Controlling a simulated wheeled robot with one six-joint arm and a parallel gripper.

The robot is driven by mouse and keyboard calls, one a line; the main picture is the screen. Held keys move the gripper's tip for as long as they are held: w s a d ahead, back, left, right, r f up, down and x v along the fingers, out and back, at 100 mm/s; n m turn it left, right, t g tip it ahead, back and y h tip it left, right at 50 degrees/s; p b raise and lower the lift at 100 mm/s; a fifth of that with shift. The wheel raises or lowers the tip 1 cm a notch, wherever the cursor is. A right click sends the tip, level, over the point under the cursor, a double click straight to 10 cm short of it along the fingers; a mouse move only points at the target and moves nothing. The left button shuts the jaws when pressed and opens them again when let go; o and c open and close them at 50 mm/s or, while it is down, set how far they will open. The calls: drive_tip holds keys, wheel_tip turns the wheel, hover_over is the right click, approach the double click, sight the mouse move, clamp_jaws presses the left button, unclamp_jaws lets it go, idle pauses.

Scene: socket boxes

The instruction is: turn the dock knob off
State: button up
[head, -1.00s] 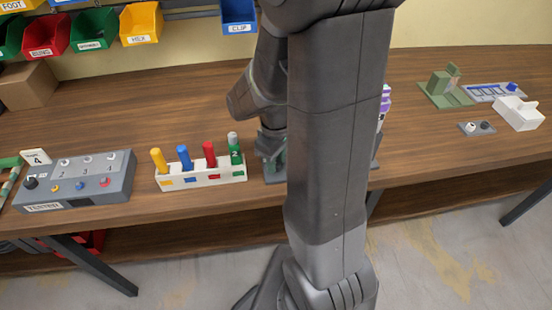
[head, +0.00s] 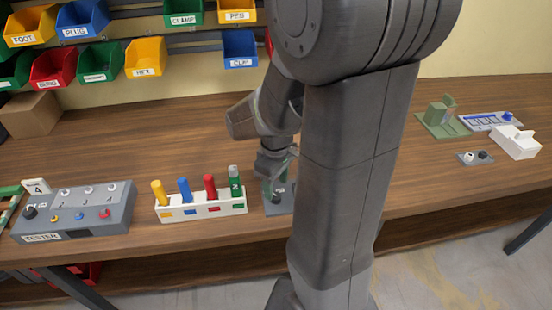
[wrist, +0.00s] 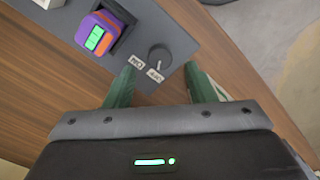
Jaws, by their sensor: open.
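The grey dock plate (wrist: 184,42) shows at the top of the wrist view. On it is a round dark knob (wrist: 160,56), with two small white labels beside it, upside down; one seems to read OFF. A purple and orange device (wrist: 100,34) with a green screen sits in the dock to the left of the knob. My gripper (wrist: 163,86) is open, its green fingers apart and empty, and the knob lies just beyond the gap between their tips. In the head view, my gripper (head: 274,185) is over the dock, mostly hidden by my arm.
A white rack (head: 202,209) of coloured pegs stands close left of the dock. A grey tester box (head: 75,212) is farther left. Green and white fixtures (head: 515,142) stand at the right. Bins hang behind. The wooden table's front edge is close to the dock.

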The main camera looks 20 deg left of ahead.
sight(276, 196)
wheel_tip(276, 196, up, 10)
drive_tip(key=shift+p, duration=0.45)
wheel_tip(276, 196, down, 14)
drive_tip(key=shift+r+b, duration=0.1)
drive_tip(key=shift+b, duration=0.7)
